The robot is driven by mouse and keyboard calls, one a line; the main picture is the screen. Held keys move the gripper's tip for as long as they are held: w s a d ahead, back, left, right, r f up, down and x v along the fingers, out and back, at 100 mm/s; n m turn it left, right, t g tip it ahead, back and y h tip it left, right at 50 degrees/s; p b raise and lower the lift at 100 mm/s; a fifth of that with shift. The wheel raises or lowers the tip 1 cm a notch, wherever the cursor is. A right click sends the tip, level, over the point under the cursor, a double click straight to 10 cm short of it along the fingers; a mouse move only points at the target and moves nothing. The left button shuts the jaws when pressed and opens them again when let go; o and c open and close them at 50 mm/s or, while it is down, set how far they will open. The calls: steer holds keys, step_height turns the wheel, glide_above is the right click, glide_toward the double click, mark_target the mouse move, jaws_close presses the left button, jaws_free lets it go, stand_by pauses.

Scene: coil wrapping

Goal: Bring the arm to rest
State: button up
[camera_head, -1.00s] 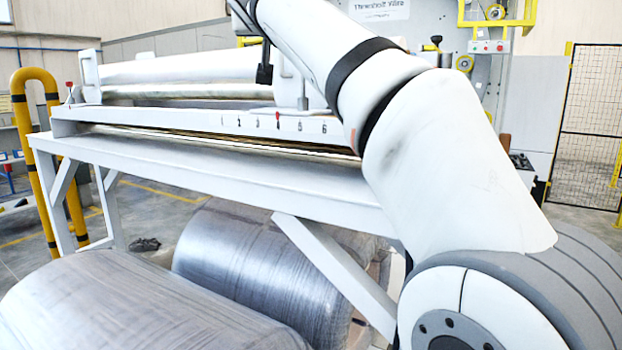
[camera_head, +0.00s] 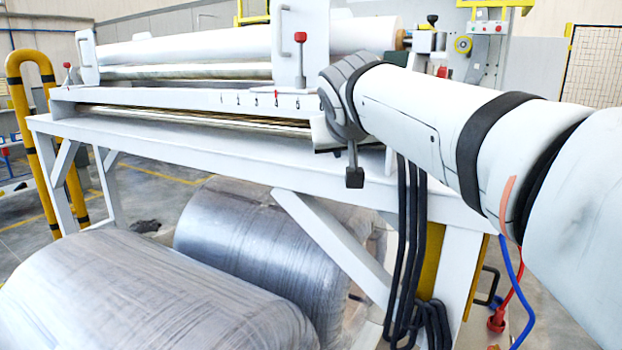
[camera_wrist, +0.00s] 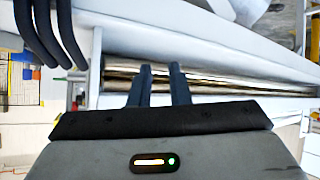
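My arm (camera_head: 430,120) reaches in from the right in the head view and ends in front of the machine's white frame. Its wrist joint (camera_head: 345,95) is near the right part of the numbered beam. In the wrist view my gripper (camera_wrist: 160,68) shows two dark fingers, side by side with a narrow gap between them. Nothing is held between them. The metallic rollers (camera_wrist: 220,82) show behind the fingertips, apparently without contact. In the head view the fingers are not clearly seen.
The wrapping machine has a white numbered beam (camera_head: 190,97) and a white film roll (camera_head: 200,47). Two wrapped coils lie below, one in front (camera_head: 140,290) and one behind (camera_head: 250,245). Black cables (camera_head: 408,240) hang under the arm. A yellow barrier (camera_head: 40,130) stands left.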

steer(key=s+d+f+g, duration=0.4)
steer(key=s+f, duration=0.8)
steer(key=f, duration=0.3)
steer(key=s+d+f+m+g, duration=0.1)
steer(key=s+d+f+g, duration=0.3)
steer(key=s+f, duration=0.8)
step_height(320, 180, down, 4)
steer(key=shift+s+d+r+y, duration=0.25)
steer(key=shift+s+d+y, duration=0.15)
steer(key=shift+d, duration=0.15)
